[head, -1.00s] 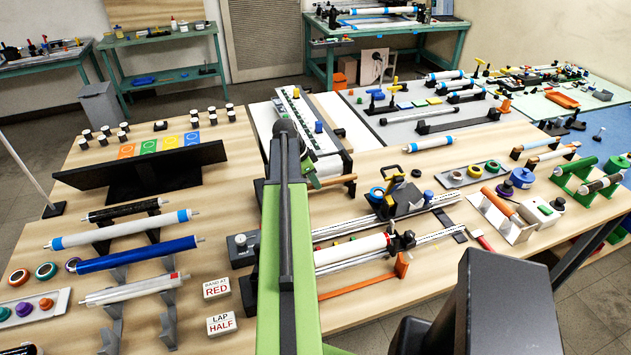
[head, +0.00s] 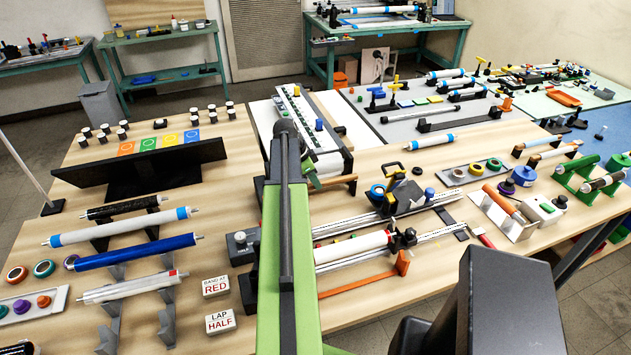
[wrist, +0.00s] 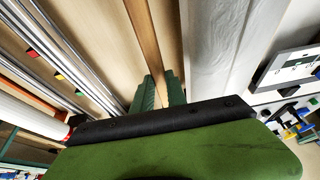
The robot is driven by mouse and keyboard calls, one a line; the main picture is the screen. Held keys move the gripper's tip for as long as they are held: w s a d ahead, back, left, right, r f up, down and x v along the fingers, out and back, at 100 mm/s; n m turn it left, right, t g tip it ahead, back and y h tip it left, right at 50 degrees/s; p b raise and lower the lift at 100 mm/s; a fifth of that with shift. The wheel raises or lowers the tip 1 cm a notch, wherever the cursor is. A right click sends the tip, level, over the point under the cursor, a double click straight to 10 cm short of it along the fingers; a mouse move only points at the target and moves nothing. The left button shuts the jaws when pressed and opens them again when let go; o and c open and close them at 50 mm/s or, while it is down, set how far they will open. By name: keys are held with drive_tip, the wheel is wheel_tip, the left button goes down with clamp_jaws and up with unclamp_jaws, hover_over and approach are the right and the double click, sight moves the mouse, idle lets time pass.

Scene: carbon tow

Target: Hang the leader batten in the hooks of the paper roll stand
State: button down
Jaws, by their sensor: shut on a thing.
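My gripper (wrist: 158,92) has green fingers shut on a light brown wooden strip, the leader batten (wrist: 143,38), which runs away from the fingers in the wrist view. In the head view my green arm hides most of the gripper. A brown end of the batten (head: 338,180) sticks out to the right of the arm, by the near end of the paper roll stand (head: 330,163). In the wrist view a wide white sheet of paper (wrist: 215,45) runs beside the batten on the right. I cannot make out the hooks, or whether the batten touches them.
Metal rails with a white roller (head: 350,247) lie right of my arm. A black angled panel (head: 140,170) and racked rollers (head: 135,252) stand to the left. Two label blocks (head: 216,286) sit close by my arm. Bare wood shows between the fixtures.

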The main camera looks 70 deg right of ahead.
drive_tip(key=c, duration=1.3)
unclamp_jaws()
drive_tip(key=shift+o, duration=0.2)
drive_tip(key=p+v, duration=1.6)
drive_tip(key=v, duration=0.1)
drive_tip(key=shift+r, duration=0.15)
drive_tip(key=shift+w, duration=0.25)
